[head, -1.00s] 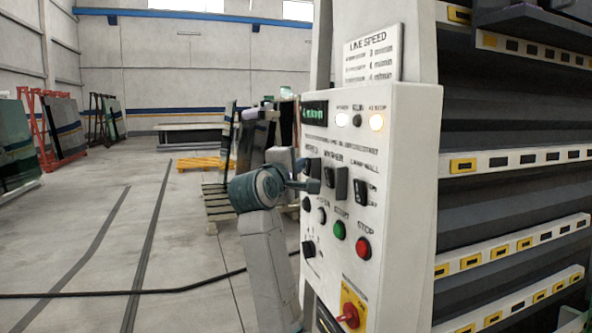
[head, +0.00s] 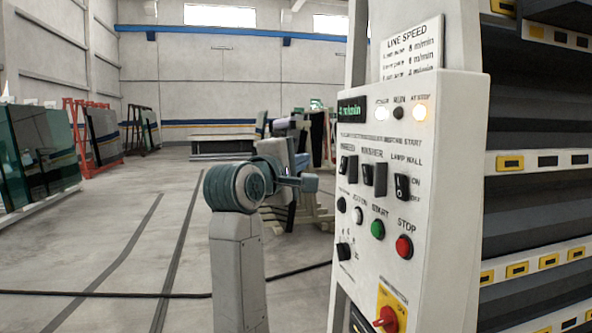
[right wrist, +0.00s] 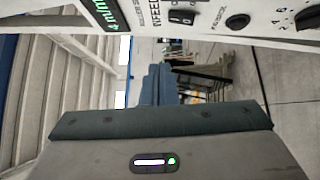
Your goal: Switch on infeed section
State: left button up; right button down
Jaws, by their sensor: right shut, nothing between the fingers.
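The control panel (head: 455,150) is a white box on the washer's front. Its black infeed rocker switch (head: 347,168) is the leftmost of the row under the display; I cannot tell which way it is set. It also shows at the top of the right wrist view (right wrist: 182,16), beside the word INFEED. My right gripper (head: 310,183) is shut and empty, left of the switch and apart from the panel in the head view. Its blue-grey fingers are together in the right wrist view (right wrist: 158,85). My left gripper is not in view.
The washer switch (head: 374,178) and lamp wall switch (head: 402,187) sit right of the infeed switch. Below are a green start button (head: 377,229), a red stop button (head: 404,247) and a red rotary switch (head: 386,318). Floor to the left is open, with a black cable (head: 120,294).

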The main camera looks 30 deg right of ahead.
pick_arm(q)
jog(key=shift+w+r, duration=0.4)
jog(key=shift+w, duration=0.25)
pick_arm(e)
jog(key=shift+v, duration=0.8)
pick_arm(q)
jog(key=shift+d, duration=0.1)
pick_arm(e)
jog(key=shift+w+r, duration=0.1)
jog(key=shift+w+a, duration=0.1)
